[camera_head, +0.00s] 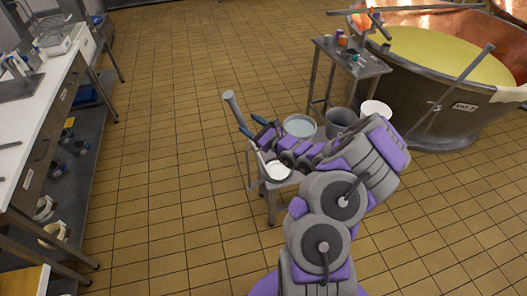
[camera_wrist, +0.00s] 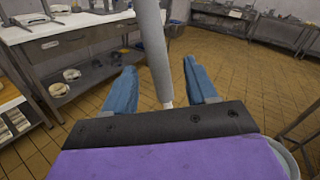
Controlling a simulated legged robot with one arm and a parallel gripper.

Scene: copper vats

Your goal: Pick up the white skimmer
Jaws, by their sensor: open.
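The skimmer shows as a long grey handle (camera_head: 235,108) that slants up to the left past my gripper (camera_head: 251,125). A round white piece (camera_head: 278,170) lower down, over a small metal stand, looks like its head; the join is hidden by my arm. In the wrist view the handle (camera_wrist: 150,45) stands between the two blue fingers of my gripper (camera_wrist: 162,85), with a thinner pale shaft below it. The fingers are open, with a gap on each side of the handle.
A pale bucket (camera_head: 300,126), a grey bucket (camera_head: 341,121) and a white bucket (camera_head: 375,108) stand behind my arm. A small metal table (camera_head: 350,62) and a copper vat (camera_head: 445,100) are at the right. A long workbench (camera_head: 45,115) is at the left. The tiled floor between is clear.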

